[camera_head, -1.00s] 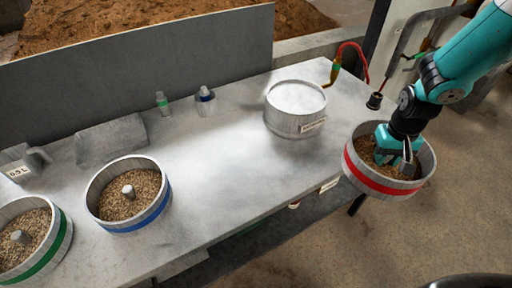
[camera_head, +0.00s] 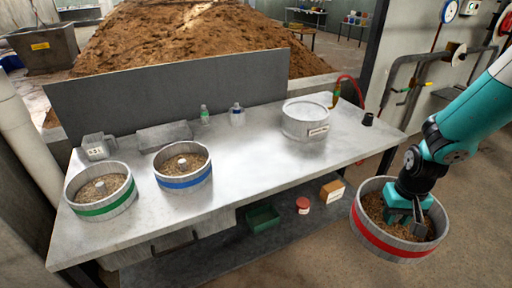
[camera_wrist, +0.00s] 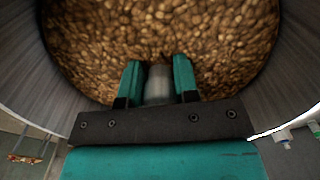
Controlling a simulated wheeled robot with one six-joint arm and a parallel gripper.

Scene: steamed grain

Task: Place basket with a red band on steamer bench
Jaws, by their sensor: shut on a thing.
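The basket with a red band (camera_head: 385,244) is a round grey tub of brown grain, held in the air off the bench's right front corner. My gripper (camera_head: 408,222) reaches down inside it and is shut on its central grey post. In the wrist view the post (camera_wrist: 158,86) sits between the teal fingers, with grain (camera_wrist: 165,40) around it and the basket wall on both sides. The steamer bench (camera_head: 250,150) is a long grey metal table to the left. The basket looks level and apart from the bench.
On the bench stand a green-banded basket (camera_head: 101,208), a blue-banded basket (camera_head: 186,182), a lidded round pot (camera_head: 305,122), two small bottles (camera_head: 237,115) and a grey block (camera_head: 164,137). The bench middle is bare. A lower shelf holds a green bin (camera_head: 262,219) and a box (camera_head: 332,191).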

